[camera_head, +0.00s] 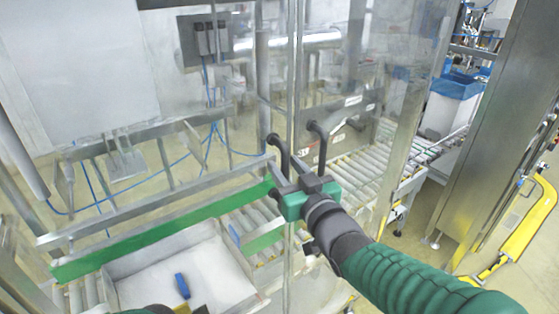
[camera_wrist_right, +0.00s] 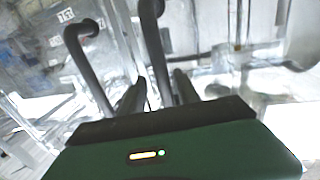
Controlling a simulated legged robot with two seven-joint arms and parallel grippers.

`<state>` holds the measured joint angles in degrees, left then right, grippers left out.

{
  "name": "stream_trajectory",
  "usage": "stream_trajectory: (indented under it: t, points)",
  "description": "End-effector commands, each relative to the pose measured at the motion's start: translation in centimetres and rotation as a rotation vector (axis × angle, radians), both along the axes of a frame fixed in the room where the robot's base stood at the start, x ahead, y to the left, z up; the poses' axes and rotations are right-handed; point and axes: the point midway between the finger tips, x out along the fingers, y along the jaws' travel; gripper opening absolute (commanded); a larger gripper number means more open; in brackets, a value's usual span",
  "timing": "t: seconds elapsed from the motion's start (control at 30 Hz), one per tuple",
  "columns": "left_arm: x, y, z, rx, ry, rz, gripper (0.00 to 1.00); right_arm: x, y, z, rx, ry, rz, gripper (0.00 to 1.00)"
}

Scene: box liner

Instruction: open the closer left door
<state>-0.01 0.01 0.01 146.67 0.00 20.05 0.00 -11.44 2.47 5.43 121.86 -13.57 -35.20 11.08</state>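The left door (camera_head: 225,95) is a clear panel, and it looks closed beside the clear right door (camera_head: 335,75). Each has a black bent handle: the left door's handle (camera_head: 274,143) and the right door's handle (camera_head: 322,140). My right gripper (camera_head: 287,170) is at the left door's handle, fingers apart. In the right wrist view, that handle (camera_wrist_right: 153,35) rises near the two fingers (camera_wrist_right: 157,92), and the other handle (camera_wrist_right: 85,55) stands outside them. Whether the fingers touch the handle is unclear. A green and dark sliver at the bottom edge may be my left arm.
Behind the doors runs a roller conveyor (camera_head: 340,178). A pale open box (camera_head: 205,262) with a blue object (camera_head: 182,286) in it sits at the lower left, by a green rail (camera_head: 150,240). A metal column (camera_head: 490,130) and a yellow frame (camera_head: 525,225) stand at the right.

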Motion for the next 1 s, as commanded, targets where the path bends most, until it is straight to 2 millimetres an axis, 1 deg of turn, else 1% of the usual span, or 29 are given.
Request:
stream_trajectory:
  t: [0.1, 0.13, 0.4, 1.0]
  points:
    - [-0.02, -0.01, -0.01, 0.0, 0.0, 0.0, 0.33, -0.03, 0.29, 0.04, -0.003, -0.001, 0.001, 0.38]
    - [-0.02, -0.01, -0.01, 0.0, 0.0, 0.0, 0.33, -0.01, 0.36, 0.03, -0.003, -0.001, 0.002, 0.35]
    - [-0.02, 0.0, -0.01, 0.0, 0.0, 0.0, 0.33, 0.35, 0.44, -0.12, -0.003, 0.002, 0.001, 0.0]
    - [-0.01, 0.01, -0.02, 0.0, 0.0, 0.0, 0.33, 0.33, 0.44, -0.22, -0.004, 0.004, 0.001, 0.0]
